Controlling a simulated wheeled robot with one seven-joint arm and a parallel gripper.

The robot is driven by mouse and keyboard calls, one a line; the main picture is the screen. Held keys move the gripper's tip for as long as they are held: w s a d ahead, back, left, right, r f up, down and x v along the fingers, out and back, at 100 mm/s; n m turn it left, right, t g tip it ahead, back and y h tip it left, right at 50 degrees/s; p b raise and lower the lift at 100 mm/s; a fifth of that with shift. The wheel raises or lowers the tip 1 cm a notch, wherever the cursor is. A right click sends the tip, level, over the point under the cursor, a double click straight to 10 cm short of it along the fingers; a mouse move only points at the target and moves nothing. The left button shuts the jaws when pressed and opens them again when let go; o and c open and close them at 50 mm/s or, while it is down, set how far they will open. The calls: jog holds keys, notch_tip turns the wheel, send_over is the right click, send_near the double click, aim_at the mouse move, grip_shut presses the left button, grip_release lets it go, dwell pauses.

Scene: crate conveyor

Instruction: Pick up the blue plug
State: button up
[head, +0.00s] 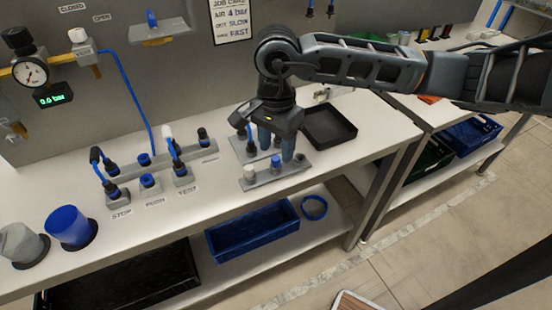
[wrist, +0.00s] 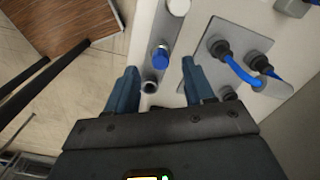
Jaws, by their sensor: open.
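The blue plug (head: 276,161) stands upright in the middle of a small grey strip (head: 262,182) on the bench. A white plug (head: 249,171) stands at the strip's left end. My gripper (head: 276,154) points down over the strip, open and empty. In the wrist view the blue plug (wrist: 160,57) appears between and just past the tips of my open gripper (wrist: 160,66), with gaps on both sides. The white plug (wrist: 178,7) is above it, and a dark round socket or plug (wrist: 149,86) lies below it. One finger partly hides the strip's right end in the head view.
A grey plate (wrist: 228,60) with a blue-cabled connector is close beside one finger. A black tray (head: 330,127) sits behind right. Cabled sockets (head: 145,180) and cups (head: 70,227) stand left. Bare bench lies between the strip and those sockets.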

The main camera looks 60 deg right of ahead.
aim_at(276, 164)
jog(key=shift+f, duration=1.3)
grip_shut()
